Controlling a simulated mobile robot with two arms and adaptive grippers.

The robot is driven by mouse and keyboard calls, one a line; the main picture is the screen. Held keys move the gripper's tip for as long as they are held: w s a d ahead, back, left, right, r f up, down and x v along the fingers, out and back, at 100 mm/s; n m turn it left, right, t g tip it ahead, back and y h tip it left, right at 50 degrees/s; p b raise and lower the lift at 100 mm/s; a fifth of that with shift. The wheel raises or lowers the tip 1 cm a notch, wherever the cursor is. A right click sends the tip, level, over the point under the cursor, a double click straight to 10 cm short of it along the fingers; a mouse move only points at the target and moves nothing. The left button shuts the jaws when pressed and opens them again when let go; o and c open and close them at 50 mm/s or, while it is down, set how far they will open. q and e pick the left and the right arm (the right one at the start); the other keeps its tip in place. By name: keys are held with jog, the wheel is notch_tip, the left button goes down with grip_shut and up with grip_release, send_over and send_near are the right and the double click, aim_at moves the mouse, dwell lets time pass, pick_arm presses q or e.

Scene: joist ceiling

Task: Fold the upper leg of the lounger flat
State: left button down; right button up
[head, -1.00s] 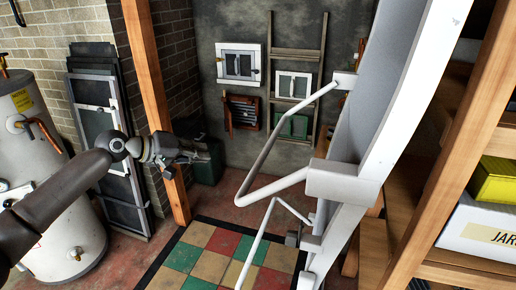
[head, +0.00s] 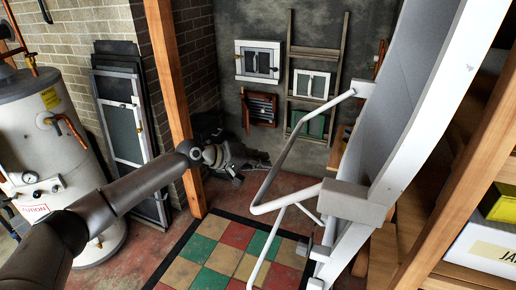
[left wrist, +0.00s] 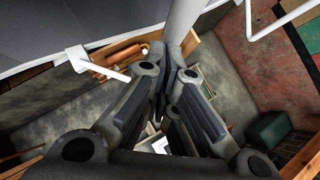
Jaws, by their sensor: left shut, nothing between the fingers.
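The lounger (head: 388,115) stands on edge at the right of the head view, a grey panel in a white frame. Its upper leg (head: 292,146), a bent white tube, sticks out to the left from the frame. The lower leg (head: 268,245) sticks out below it. My left gripper (head: 250,165) is shut and empty, just left of the upper leg in the picture; the gap in depth is hard to judge. In the left wrist view, a pale tube (left wrist: 182,25) runs down behind the shut fingers (left wrist: 168,85). My right gripper is not in view.
A wooden post (head: 172,100) stands close behind my left arm. A water heater (head: 45,150) is at the left. Wooden shelving with a box (head: 488,245) is at the right.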

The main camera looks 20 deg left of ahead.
aim_at(268, 178)
pick_arm(q)
jog(key=shift+n+t+h, duration=0.3)
jog(key=shift+n+h, duration=0.2)
jog(key=shift+h, duration=0.2)
jog(key=f+b, duration=0.1)
jog(key=b, duration=0.1)
jog(key=d+f+b, duration=0.1)
jog(key=f+b, duration=0.1)
jog(key=s+d+f+b, duration=0.1)
jog(key=f+b, duration=0.1)
jog(key=shift+d+f, duration=0.15)
jog(key=d+f+n+t+h+b, duration=0.2)
jog(key=d+f+n+h+b, duration=0.2)
jog(key=d+b, duration=0.9)
notch_tip(268, 178, down, 3)
jog(key=shift+s+d+f, duration=0.1)
jog(key=shift+s+d, duration=0.1)
jog(key=shift+d, duration=0.5)
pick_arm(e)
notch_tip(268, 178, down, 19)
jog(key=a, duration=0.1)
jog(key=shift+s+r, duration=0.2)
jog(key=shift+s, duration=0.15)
